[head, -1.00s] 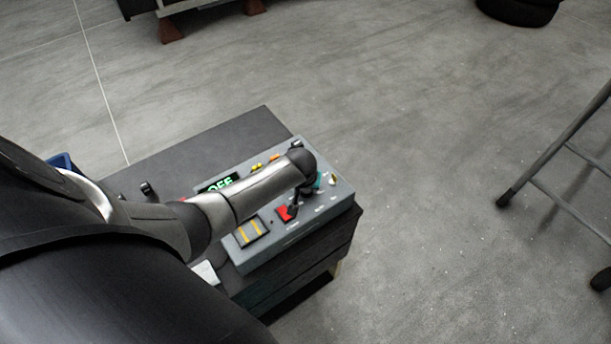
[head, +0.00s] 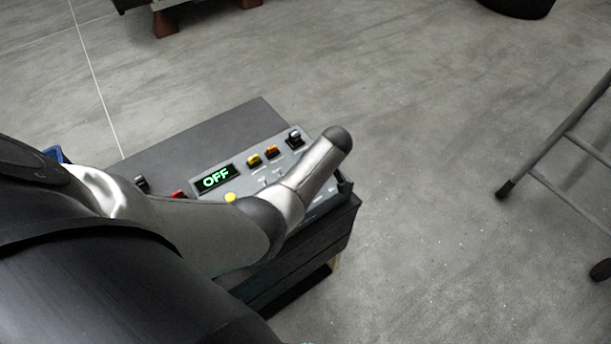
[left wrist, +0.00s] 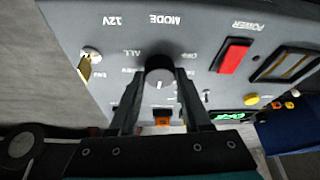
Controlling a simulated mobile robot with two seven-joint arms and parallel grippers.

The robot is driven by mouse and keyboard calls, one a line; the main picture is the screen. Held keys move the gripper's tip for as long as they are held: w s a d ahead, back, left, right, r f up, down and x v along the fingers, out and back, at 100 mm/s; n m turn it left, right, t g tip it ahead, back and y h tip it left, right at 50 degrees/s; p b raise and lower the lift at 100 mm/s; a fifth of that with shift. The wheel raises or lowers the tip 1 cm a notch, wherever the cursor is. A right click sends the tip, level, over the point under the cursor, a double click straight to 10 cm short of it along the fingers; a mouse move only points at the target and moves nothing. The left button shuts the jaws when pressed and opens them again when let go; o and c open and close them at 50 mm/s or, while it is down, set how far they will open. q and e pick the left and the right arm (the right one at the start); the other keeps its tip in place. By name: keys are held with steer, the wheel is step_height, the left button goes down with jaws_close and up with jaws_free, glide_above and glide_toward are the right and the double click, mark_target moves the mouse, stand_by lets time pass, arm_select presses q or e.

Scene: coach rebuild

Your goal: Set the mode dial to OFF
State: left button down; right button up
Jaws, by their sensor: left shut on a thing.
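The mode dial (left wrist: 160,75) is a dark round knob with a pale mark, under the word MODE on the grey control panel (left wrist: 205,20) in the left wrist view. Labels ALL and OFF stand on either side of it. My left gripper (left wrist: 158,92) has its two fingers around the knob and is shut on it. The mark lies on the knob's lower half in the picture; its exact setting is hard to tell. In the head view my left arm hides the dial and the gripper. The panel's display (head: 214,179) reads OFF in green. My right gripper is out of view.
A red rocker switch (left wrist: 232,55) and a brass key-like switch (left wrist: 90,65) flank the dial. A yellow button (head: 230,197) and toggles (head: 270,151) sit near the display. A metal ladder-like frame (head: 560,140) stands at the right; the floor between is clear.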

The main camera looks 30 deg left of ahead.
arm_select(q)
steer(key=n+g+b, duration=0.1)
steer(key=n, duration=0.1)
steer(key=n+b, duration=0.2)
steer(key=shift+w+f+n+g, duration=0.15)
steer(key=shift+f+n+g, duration=0.05)
steer(key=shift+n+g, duration=0.2)
steer(key=n+g+h+b, duration=0.1)
steer(key=n+b, duration=0.3)
steer(key=n+g+b, duration=0.2)
steer(key=n+b, duration=0.3)
steer(key=shift+w+a+h, duration=0.15)
steer(key=shift+w+h, duration=0.05)
steer(key=shift+h, duration=0.2)
steer(key=n+h+b, duration=0.1)
steer(key=n, duration=0.1)
steer(key=n+b, duration=0.2)
steer(key=shift+a+n+g+h+b, duration=0.15)
steer(key=shift+n+g+h+b, duration=0.15)
steer(key=shift+g+h, duration=0.1)
steer(key=n+h+b, duration=0.1)
steer(key=n, duration=0.2)
steer(key=shift+b, duration=0.3)
steer(key=shift+a+n+h+b, duration=0.1)
steer(key=shift+n+h+b, duration=0.9)
steer(key=shift+n, duration=0.8)
steer(key=shift+r, duration=0.1)
steer(key=shift+c, duration=1.8)
jaws_free()
